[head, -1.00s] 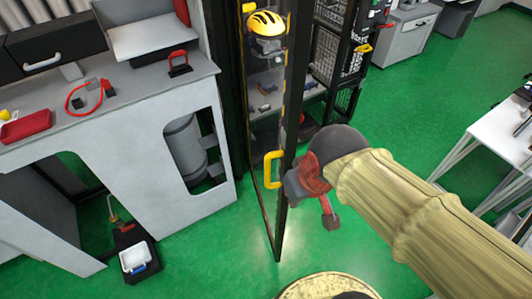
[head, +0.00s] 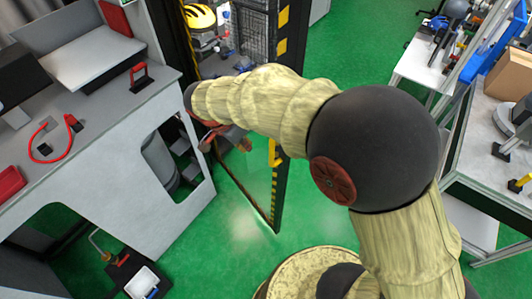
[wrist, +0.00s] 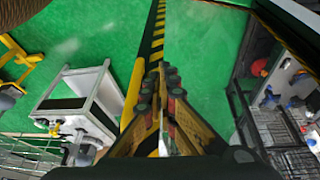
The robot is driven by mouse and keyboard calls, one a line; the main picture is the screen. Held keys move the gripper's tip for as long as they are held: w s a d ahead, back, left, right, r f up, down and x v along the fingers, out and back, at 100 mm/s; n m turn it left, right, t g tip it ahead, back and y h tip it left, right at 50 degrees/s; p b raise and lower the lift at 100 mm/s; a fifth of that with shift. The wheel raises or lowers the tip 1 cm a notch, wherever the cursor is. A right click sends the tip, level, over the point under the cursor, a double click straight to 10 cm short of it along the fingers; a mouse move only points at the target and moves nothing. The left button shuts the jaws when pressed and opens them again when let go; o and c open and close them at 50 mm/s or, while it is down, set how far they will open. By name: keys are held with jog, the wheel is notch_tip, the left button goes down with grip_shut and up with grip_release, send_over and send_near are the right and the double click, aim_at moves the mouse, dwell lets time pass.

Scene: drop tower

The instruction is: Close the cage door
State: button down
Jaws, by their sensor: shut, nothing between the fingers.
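The cage door (head: 245,185) stands open in the head view, a clear panel in a dark frame. Its outer edge carries yellow and black stripes (head: 281,45). A yellow handle (head: 273,153) shows on that edge, partly hidden by my arm. My gripper (head: 222,140) is at the left end of my arm, which crosses in front of the door. In the wrist view my gripper (wrist: 163,75) is shut and empty, and the striped edge (wrist: 157,35) runs just past its fingertips. I cannot tell whether they touch.
Inside the cage are shelves with a yellow helmet (head: 200,17) and a wire basket (head: 254,35). A grey workbench (head: 110,125) stands close on the left. A white table (head: 430,65) is at the right. Green floor is clear below the door.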

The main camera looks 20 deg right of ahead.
jog(key=w+d+f+m, duration=0.2)
jog(key=d+f, duration=0.5)
jog(key=f, duration=0.2)
jog(key=shift+w+d+f, duration=0.2)
jog(key=shift+d, duration=0.15)
jog(key=shift+d, duration=0.1)
dwell(0.3)
